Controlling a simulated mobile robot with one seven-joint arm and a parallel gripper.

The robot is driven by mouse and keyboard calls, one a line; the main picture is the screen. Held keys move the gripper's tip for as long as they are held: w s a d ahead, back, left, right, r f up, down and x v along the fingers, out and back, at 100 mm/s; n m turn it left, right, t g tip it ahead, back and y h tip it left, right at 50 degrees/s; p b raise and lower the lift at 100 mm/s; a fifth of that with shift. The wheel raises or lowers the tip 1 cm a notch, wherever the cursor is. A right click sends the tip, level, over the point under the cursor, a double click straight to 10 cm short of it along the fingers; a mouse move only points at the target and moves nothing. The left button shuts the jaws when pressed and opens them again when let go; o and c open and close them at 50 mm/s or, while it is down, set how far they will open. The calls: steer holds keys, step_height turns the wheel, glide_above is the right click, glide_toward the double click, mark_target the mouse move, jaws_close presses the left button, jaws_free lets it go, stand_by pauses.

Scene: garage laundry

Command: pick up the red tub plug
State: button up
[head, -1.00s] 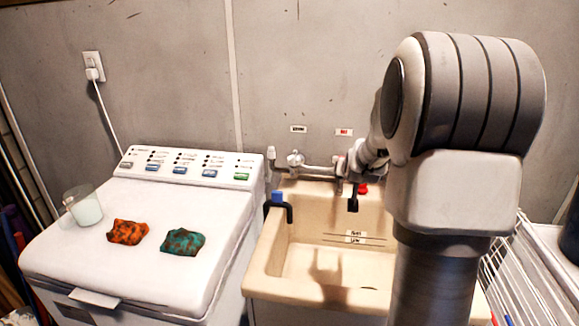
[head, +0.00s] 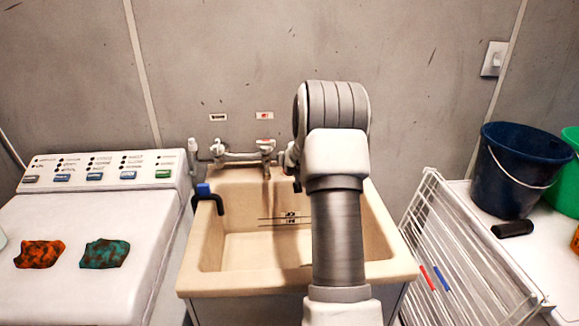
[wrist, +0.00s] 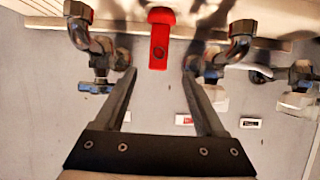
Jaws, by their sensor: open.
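The red tub plug (wrist: 160,38) shows in the wrist view as a bright red piece with a dark round mark on it, at the top middle. My gripper (wrist: 159,72) is open and empty. Its two fingers point towards the plug, which appears centred just beyond the gap between the fingertips. I cannot tell the remaining distance in depth. In the head view my arm reaches over the sink (head: 195,268) to its back edge and hides the plug and most of the gripper.
Metal taps and pipes (wrist: 232,45) stand close on both sides of the fingers. The wall tap (head: 232,154) is left of my arm. A black hook with a blue top (head: 206,197) sits on the sink's left rim. A white rack (head: 465,255) stands right.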

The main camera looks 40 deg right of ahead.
steer(key=shift+x, duration=3.65)
steer(key=shift+d+r, duration=0.1)
steer(key=shift+r, duration=0.05)
jaws_close()
